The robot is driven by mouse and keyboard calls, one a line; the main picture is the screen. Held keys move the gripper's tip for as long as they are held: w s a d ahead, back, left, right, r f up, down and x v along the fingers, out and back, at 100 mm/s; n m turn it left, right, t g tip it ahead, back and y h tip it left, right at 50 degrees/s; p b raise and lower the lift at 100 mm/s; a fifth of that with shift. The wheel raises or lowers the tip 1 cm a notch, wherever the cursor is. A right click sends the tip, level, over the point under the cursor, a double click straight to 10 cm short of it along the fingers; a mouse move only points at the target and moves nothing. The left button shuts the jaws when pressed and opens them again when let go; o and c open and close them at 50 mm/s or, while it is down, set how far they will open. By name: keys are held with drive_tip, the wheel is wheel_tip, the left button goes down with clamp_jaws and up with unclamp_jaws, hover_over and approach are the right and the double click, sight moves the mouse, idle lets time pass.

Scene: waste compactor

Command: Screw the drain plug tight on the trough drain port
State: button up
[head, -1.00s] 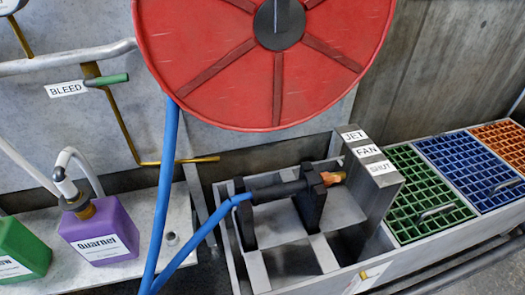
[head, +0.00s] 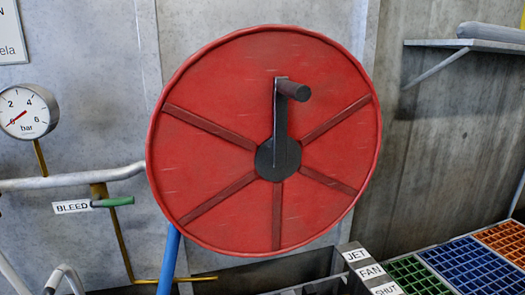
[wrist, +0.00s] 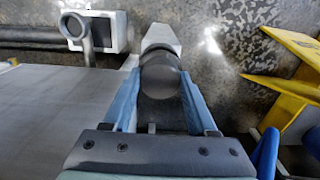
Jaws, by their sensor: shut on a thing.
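My gripper (wrist: 160,85) shows only in the wrist view, with its two blue fingers closed on a dark grey, rounded piece (wrist: 160,73) that looks like the drain plug. A pale tapered end (wrist: 161,36) shows just beyond it; I cannot tell whether it is part of the same piece. A short grey pipe with a round open mouth (wrist: 74,27) stands at the upper left, apart from the held piece, and may be the trough drain port. Neither gripper nor plug shows in the head view.
The head view shows a red hose reel (head: 220,120) with a dark crank, a pressure gauge (head: 26,111), a green-handled BLEED valve (head: 112,202) and coloured grates (head: 462,262). In the wrist view, a flat grey surface (wrist: 60,110) lies left and a yellow piece (wrist: 290,75) right.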

drive_tip(key=shift+r+p, duration=1.7)
drive_tip(key=shift+r, duration=0.05)
drive_tip(key=shift+f, duration=0.1)
